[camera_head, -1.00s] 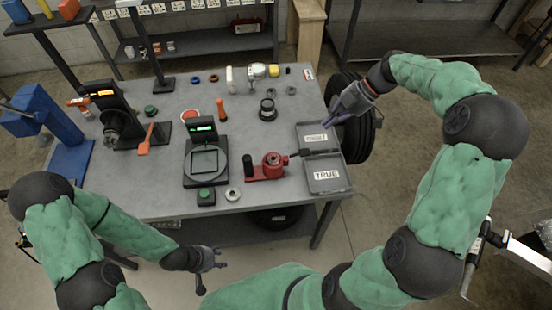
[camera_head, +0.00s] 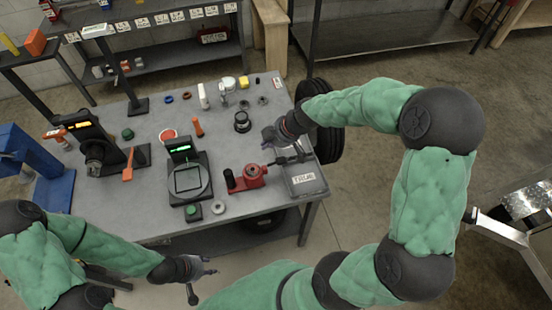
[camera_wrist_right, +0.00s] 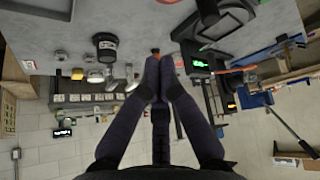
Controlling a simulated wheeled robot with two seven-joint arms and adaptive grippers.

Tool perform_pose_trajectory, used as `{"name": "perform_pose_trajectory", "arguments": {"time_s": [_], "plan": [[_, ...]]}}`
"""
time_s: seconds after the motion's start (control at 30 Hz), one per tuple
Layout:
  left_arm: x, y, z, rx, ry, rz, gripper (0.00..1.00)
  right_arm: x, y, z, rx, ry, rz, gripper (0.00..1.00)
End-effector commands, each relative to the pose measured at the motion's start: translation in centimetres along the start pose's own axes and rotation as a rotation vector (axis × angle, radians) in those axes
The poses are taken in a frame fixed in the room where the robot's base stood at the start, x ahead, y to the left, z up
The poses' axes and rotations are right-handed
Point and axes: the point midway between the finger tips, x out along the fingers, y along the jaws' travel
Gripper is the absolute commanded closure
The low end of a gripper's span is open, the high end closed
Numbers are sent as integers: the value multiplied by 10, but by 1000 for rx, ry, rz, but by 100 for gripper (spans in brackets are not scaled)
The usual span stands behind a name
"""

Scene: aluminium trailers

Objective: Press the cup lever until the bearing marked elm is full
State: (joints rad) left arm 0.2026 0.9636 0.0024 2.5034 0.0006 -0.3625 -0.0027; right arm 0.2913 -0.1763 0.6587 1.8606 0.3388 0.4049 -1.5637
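A red device with a black knob (camera_head: 247,178) stands at the table's front right; a dark lever-like bar shows at its right. I take it for the cup lever's device. My right gripper (camera_head: 267,141) is above and behind it, apart from it as far as I can tell. In the right wrist view its fingers (camera_wrist_right: 156,62) come together with nothing clear between them. My left gripper (camera_head: 201,280) hangs open and empty in front of the table. A pale ring (camera_head: 219,207) lies left of the red device; other rings lie farther back. I cannot read "elm" anywhere.
A grey bin labelled TRUE (camera_head: 305,191) sits at the right edge; my right arm partly hides the bin behind it. A scale-like device (camera_head: 190,187) with a green display stands left of the red device. A black jar (camera_head: 242,124) stands behind.

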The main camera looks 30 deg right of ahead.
Motion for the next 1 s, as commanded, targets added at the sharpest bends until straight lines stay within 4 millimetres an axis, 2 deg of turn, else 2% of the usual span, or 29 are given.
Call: {"name": "perform_pose_trajectory", "arguments": {"time_s": [0.47,1.0], "plan": [[6,-2,0,0,0,0,60,7,0,6,-1,0,-1,100],[46,-16,-2,0,0,0,60,52,-1,52,-1,0,-1,100]]}}
